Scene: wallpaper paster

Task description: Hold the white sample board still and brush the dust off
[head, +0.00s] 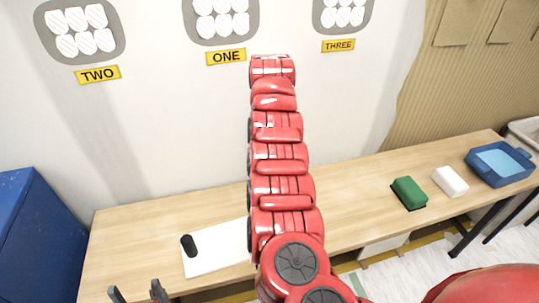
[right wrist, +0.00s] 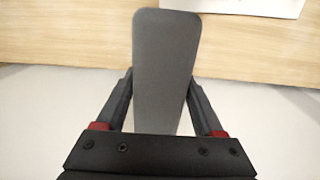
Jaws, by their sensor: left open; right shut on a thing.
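The white sample board (head: 222,250) lies flat on the wooden table, partly hidden behind a red arm of mine. It also shows cut off at the top of the right wrist view (right wrist: 235,5). A small dark cylinder-like thing (head: 188,245) is at the board's left end. My left gripper (head: 138,294) is open and empty at the bottom edge, in front of the board and apart from it. My right gripper (right wrist: 163,110) is shut on a grey, flat, rounded thing (right wrist: 165,60), perhaps the brush. This gripper is hidden in the head view. No dust can be made out.
A green block (head: 409,192), a white block (head: 450,182) and a blue tray (head: 505,178) stand at the right of the table (head: 130,240). A blue cabinet (head: 40,240) stands at the left. The wall (head: 160,140) behind bears sample panels and yellow labels.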

